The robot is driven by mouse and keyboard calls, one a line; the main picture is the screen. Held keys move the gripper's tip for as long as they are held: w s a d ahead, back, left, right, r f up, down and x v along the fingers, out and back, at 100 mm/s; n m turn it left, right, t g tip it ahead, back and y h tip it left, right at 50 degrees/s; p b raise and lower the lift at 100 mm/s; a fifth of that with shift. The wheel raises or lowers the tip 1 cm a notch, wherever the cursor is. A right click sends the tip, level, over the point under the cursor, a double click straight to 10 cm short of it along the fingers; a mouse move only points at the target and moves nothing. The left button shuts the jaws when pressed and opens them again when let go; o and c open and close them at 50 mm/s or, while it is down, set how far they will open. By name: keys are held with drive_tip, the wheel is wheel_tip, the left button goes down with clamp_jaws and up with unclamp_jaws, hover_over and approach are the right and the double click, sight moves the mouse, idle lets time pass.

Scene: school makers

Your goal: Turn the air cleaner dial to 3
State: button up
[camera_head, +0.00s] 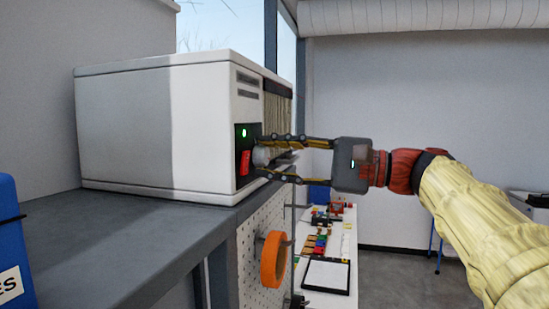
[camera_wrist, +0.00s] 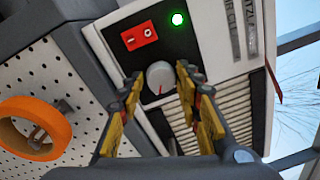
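The air cleaner (camera_head: 130,128) is a white box on a dark grey shelf. Its dial (camera_wrist: 160,76) is a round light grey knob with a thin red pointer mark; it also shows in the head view (camera_head: 261,156). No numbers are readable around it. Beside the dial are a red rocker switch (camera_wrist: 139,36) and a lit green lamp (camera_wrist: 177,19). My gripper (camera_head: 267,157) is open, with one yellow-and-black finger on either side of the dial. In the wrist view the fingertips (camera_wrist: 158,79) show a gap on both sides of the knob; contact is not visible.
The shelf (camera_head: 95,245) ends just below the dial. An orange ring (camera_head: 273,259) hangs on a white pegboard (camera_head: 246,245) below. A blue bin (camera_head: 10,250) stands at the left. A table (camera_head: 345,232) with small coloured parts is behind.

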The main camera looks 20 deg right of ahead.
drive_tip(key=shift+o, duration=1.3)
drive_tip(key=v, duration=1.2)
